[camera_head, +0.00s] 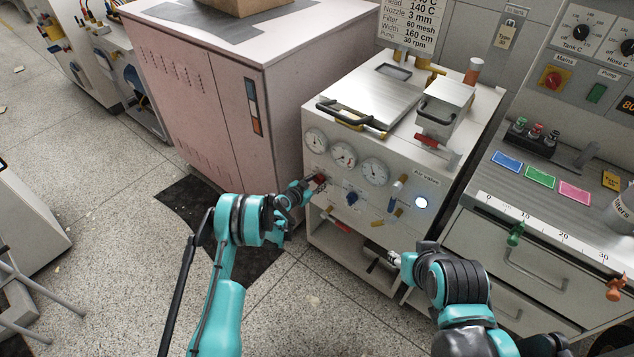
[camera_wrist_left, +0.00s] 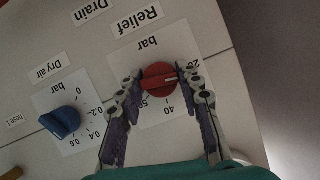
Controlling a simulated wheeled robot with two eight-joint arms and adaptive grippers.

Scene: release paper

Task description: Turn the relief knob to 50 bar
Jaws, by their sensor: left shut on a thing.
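The red relief knob (camera_wrist_left: 158,79) sits on a white dial plate marked "Relief bar", which appears upside down in the left wrist view. Its white mark points to the right of the picture, near a number partly hidden by a finger. The 40 and 50 marks (camera_wrist_left: 150,104) show below the knob. My left gripper (camera_wrist_left: 159,76) is shut on the knob, one finger on each side. In the head view the knob (camera_head: 320,180) shows at the tip of my left gripper (camera_head: 313,185). My right gripper (camera_head: 393,259) is low before the cabinet, its fingers too small to read.
A blue dry air knob (camera_wrist_left: 61,122) is beside the relief dial; it also shows in the head view (camera_head: 351,198). Gauges (camera_head: 344,155) sit above the knobs on the white machine (camera_head: 400,150). A pink cabinet (camera_head: 200,90) stands close on the left.

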